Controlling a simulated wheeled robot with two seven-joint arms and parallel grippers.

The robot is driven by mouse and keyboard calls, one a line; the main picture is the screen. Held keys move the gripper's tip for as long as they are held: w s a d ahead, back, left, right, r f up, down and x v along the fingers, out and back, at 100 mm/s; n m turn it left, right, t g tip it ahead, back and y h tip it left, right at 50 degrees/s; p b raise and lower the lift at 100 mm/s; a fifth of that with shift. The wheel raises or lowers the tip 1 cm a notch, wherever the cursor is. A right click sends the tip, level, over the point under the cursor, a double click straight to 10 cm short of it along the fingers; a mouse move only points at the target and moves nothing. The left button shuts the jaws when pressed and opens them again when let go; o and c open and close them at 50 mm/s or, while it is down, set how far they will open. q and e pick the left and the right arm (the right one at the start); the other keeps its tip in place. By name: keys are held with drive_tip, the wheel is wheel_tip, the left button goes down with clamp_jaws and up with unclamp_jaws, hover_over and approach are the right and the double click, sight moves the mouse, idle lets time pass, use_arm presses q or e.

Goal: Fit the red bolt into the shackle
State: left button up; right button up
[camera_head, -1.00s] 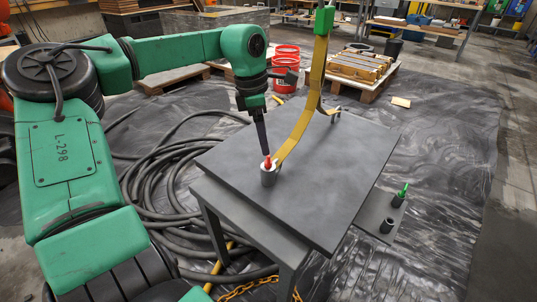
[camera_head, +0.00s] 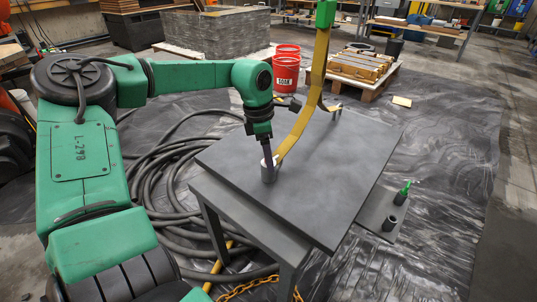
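A grey cylindrical holder (camera_head: 269,173) stands near the left edge of the dark tabletop (camera_head: 315,185). My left gripper (camera_head: 268,160) points down, with its dark fingertips at the holder's mouth. No red bolt shows in this view; the fingers or the holder may hide it. Whether the fingers are open or shut cannot be made out. A yellow strap (camera_head: 303,118) hangs from a green block (camera_head: 325,14), and one end comes down beside the holder. A small metal fitting (camera_head: 334,109), perhaps the shackle, is at the far table edge. My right gripper is out of view.
A lower side shelf (camera_head: 375,208) holds a cup with a green bolt (camera_head: 406,187) and an open dark cup (camera_head: 389,224). Red buckets (camera_head: 286,72) and a pallet with wooden pieces (camera_head: 358,68) stand behind. Black hose coils (camera_head: 160,185) lie left. Most of the tabletop is clear.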

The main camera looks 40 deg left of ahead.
use_arm(q)
drive_tip(key=shift+o, duration=0.3)
drive_tip(key=shift+r, duration=0.1)
drive_tip(key=shift+r, duration=0.3)
wheel_tip(320, 180, up, 14)
drive_tip(key=s+a+p, duration=0.1)
drive_tip(key=p, duration=0.2)
drive_tip(key=shift+s+a+f, duration=0.15)
drive_tip(key=shift+s+a, duration=0.1)
drive_tip(key=shift+s, duration=0.05)
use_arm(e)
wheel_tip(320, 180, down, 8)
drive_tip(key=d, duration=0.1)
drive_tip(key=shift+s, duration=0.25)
